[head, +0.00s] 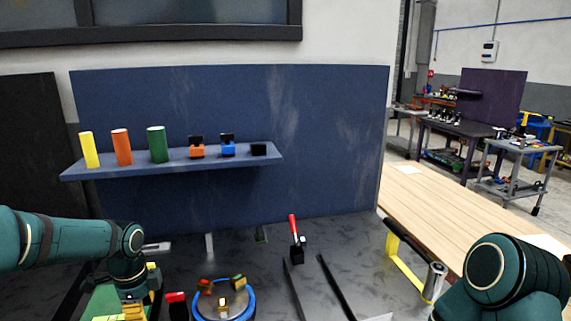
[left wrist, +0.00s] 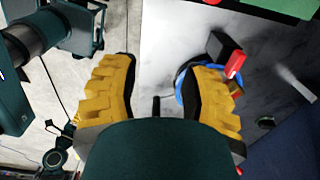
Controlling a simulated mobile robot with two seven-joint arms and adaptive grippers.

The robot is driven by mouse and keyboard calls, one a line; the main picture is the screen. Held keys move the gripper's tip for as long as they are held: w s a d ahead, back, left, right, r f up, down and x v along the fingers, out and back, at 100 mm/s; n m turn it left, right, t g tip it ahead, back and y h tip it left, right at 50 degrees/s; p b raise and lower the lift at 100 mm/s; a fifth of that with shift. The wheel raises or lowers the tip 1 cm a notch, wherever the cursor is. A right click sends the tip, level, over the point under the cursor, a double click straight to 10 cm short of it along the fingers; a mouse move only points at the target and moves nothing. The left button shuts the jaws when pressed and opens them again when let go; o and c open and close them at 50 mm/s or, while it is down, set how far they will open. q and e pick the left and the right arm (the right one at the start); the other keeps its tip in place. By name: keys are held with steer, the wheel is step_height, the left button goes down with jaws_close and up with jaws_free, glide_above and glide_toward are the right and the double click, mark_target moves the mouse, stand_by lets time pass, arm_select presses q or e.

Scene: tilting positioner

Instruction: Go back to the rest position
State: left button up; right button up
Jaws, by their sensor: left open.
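My left gripper (head: 135,309) is low at the left in the head view, over the workbench and beside a green surface. In the left wrist view its two yellow ribbed fingers (left wrist: 160,88) stand wide apart with nothing between them. The blue-rimmed round positioner (head: 251,310) is to the right of the gripper in the head view. Part of its blue rim (left wrist: 181,88) shows behind one finger in the left wrist view. My right arm shows at the lower right of the head view, but its gripper is out of the picture.
A blue shelf (head: 180,165) on the back panel holds yellow, orange and green cylinders and small blocks. A red-handled clamp (head: 294,228) stands on the dark bench. A black-and-red piece (head: 177,303) stands between the gripper and the positioner. A wooden table (head: 440,210) is at right.

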arm_select(q)
steer(key=s+d+f+n+h+b, duration=0.1)
steer(key=d+f+n+h+b, duration=0.15)
steer(key=d+f, duration=0.45)
steer(key=s+d+f+n+h+b, duration=0.1)
steer(key=d+f+n, duration=0.2)
steer(key=d+f, duration=0.5)
steer(key=s+d+f+n+t+b, duration=0.1)
steer(key=s+d+f+n, duration=0.2)
steer(key=s+f+n, duration=0.3)
steer(key=s+d+f+n+t+b, duration=0.1)
steer(key=s+d+f+n+b, duration=0.1)
steer(key=s+d+f+n, duration=0.2)
steer(key=s+f+n, duration=0.1)
steer(key=s+f, duration=0.2)
steer(key=f, duration=0.3)
steer(key=shift+s+n, duration=0.35)
steer(key=shift+s, duration=0.05)
arm_select(e)
step_height(320, 180, down, 7)
steer(key=shift+s+a+f, duration=0.2)
